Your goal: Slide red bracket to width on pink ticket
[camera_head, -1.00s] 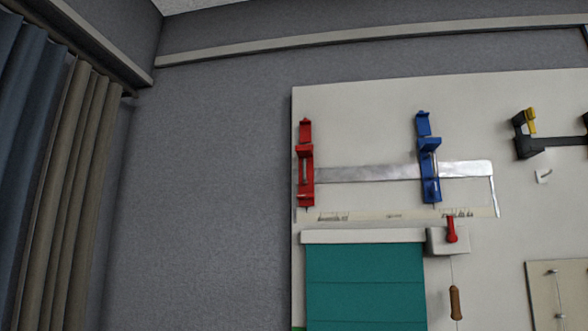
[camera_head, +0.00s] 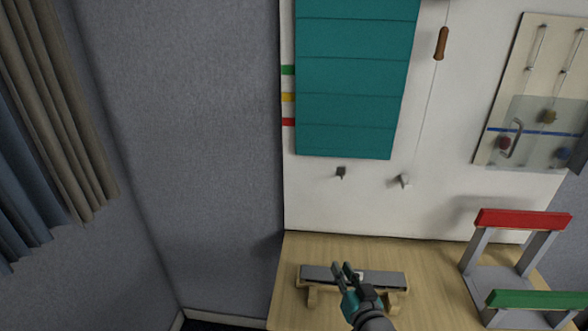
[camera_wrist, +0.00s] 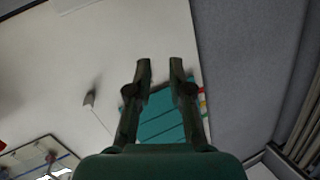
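My gripper (camera_head: 347,271) is in the lower middle of the head view, in front of a low wooden stand with a grey top. In the wrist view its two fingers (camera_wrist: 160,68) are apart with nothing between them. The red bracket is out of both current views; the earlier head frame shows it at the left of a metal bar, with a blue bracket to its right. I see no pink ticket in any frame.
A teal slatted panel (camera_head: 352,75) hangs on the white board (camera_head: 455,120). The wooden stand (camera_head: 390,281) is on the table (camera_head: 430,262). A grey frame with a red bar (camera_head: 523,219) and a green bar (camera_head: 535,299) stands at right. A brown-handled cord (camera_head: 441,43) hangs near the panel.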

